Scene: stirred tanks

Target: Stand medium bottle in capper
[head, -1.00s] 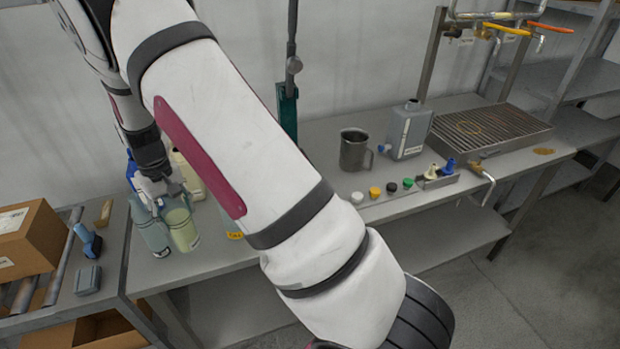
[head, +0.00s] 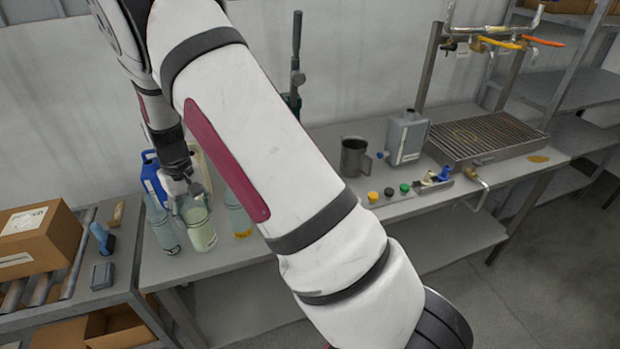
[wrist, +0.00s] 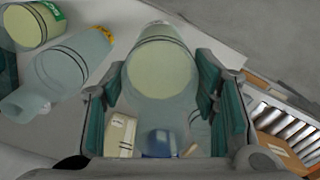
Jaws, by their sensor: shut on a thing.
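My gripper (head: 180,192) is shut on a clear bottle (head: 200,230) with pale yellow-green contents, at the left end of the bench. In the wrist view this bottle (wrist: 160,68) stands between the two green finger pads. I cannot tell whether its base touches the bench. A similar bottle (head: 162,226) stands just left of it, and another with a yellow label (head: 238,216) stands to its right, partly behind my arm. A dark upright device with a lever (head: 294,78), likely the capper, rises behind my arm. Its lower part and any bottle seat are hidden.
A blue jug (head: 152,176) stands behind the bottles. A metal mug (head: 354,156), a grey can (head: 407,138), coloured caps (head: 388,192) and a grate (head: 488,138) occupy the bench's right side. A cardboard box (head: 38,240) sits on the left rollers.

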